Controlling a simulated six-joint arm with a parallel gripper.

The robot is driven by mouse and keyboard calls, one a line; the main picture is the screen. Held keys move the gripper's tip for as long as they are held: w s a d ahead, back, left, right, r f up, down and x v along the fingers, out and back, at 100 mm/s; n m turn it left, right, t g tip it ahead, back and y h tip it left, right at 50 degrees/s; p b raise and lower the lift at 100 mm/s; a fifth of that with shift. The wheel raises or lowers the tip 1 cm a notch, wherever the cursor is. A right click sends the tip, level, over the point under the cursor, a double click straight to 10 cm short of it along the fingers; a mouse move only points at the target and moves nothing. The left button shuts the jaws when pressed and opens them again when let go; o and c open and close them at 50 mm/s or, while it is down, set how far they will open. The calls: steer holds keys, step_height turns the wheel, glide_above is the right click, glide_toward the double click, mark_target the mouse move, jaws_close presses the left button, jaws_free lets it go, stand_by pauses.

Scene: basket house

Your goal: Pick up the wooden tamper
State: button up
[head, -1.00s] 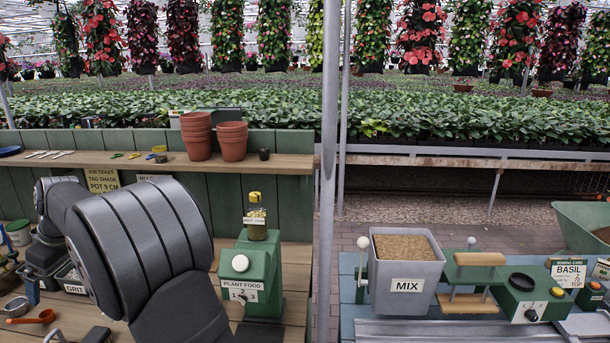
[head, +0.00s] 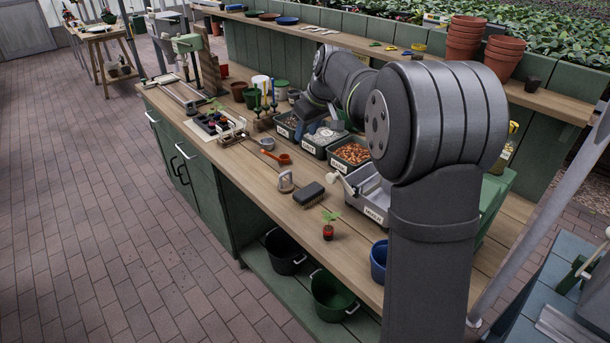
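A small block with an upright looped handle (head: 287,181) stands on the wooden bench beside a dark brush; it may be the wooden tamper, but I cannot tell its material for sure. My arm crosses the right half of the head view, and its far end reaches over the back of the bench. My gripper (head: 312,112) is small and partly hidden near the bins there, well behind the looped block and apart from it. I cannot make out its fingers.
The bench (head: 255,178) also holds a brush (head: 308,195), an orange scoop (head: 283,158), a seedling pot (head: 328,227), a bin of reddish-brown pieces (head: 350,155) and a blue pot (head: 378,262). Terracotta pots (head: 465,40) stand on the back shelf. Buckets (head: 333,297) sit below.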

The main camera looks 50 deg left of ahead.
steer(key=n+h, duration=0.2)
steer(key=n, duration=1.6)
glide_toward(287, 172)
steer(key=x, duration=0.2)
steer(key=a+x, duration=0.1)
steer(key=x, duration=0.2)
steer(key=shift+w, duration=0.1)
steer(key=shift+d+x, duration=0.2)
steer(key=shift+x, duration=1.15)
steer(key=shift+d+x, duration=0.25)
steer(key=shift+x, duration=1.1)
steer(key=shift+f, duration=0.1)
steer(key=shift+c, duration=0.4)
jaws_close()
